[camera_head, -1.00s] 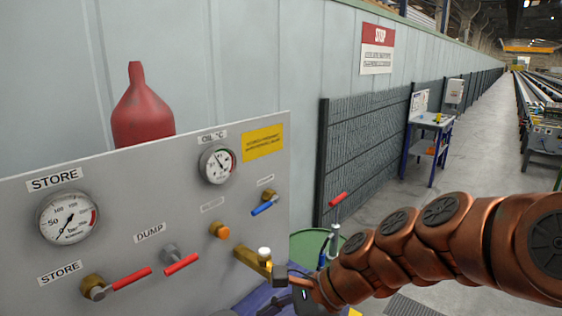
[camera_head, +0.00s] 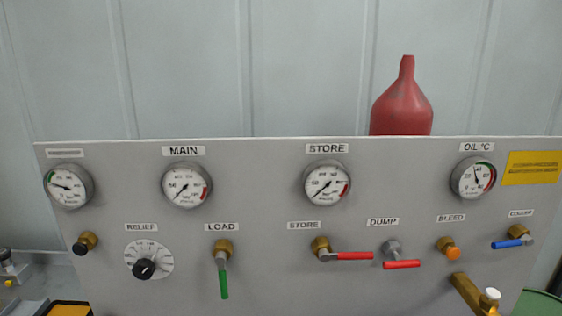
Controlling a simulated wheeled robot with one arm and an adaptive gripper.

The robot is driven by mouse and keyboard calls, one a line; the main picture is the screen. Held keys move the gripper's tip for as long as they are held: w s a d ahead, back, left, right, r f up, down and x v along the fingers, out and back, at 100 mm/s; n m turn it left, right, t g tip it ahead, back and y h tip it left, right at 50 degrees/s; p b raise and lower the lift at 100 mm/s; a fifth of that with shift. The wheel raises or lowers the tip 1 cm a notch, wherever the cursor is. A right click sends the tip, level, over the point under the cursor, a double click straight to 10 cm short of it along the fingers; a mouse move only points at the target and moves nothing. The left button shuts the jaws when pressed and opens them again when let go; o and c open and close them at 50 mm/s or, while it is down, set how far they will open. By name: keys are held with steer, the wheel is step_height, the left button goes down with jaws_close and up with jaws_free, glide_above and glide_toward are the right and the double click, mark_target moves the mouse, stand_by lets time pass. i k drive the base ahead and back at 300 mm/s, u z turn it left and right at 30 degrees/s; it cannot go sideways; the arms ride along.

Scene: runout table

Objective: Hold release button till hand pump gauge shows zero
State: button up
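The grey panel (camera_head: 290,240) carries several round gauges. The far-left gauge (camera_head: 68,186) has a label too blurred to read, and its needle points left and slightly up. The MAIN gauge (camera_head: 186,185) and the STORE gauge (camera_head: 326,184) have needles pointing to the lower left. A black knob on a brass base (camera_head: 84,243) sits below the far-left gauge. A brass block (camera_head: 464,291) with a white cap (camera_head: 491,294) sticks out at the lower right. I cannot tell which part is the release button. My gripper is out of view.
A RELIEF dial (camera_head: 148,260), green LOAD lever (camera_head: 223,270), red STORE lever (camera_head: 350,255), red DUMP lever (camera_head: 402,264), orange BLEED knob (camera_head: 452,251) and blue-handled valve (camera_head: 512,240) line the panel. A red bottle (camera_head: 402,103) shows above it.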

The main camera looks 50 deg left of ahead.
mark_target(80, 249)
steer(key=u, duration=2.95)
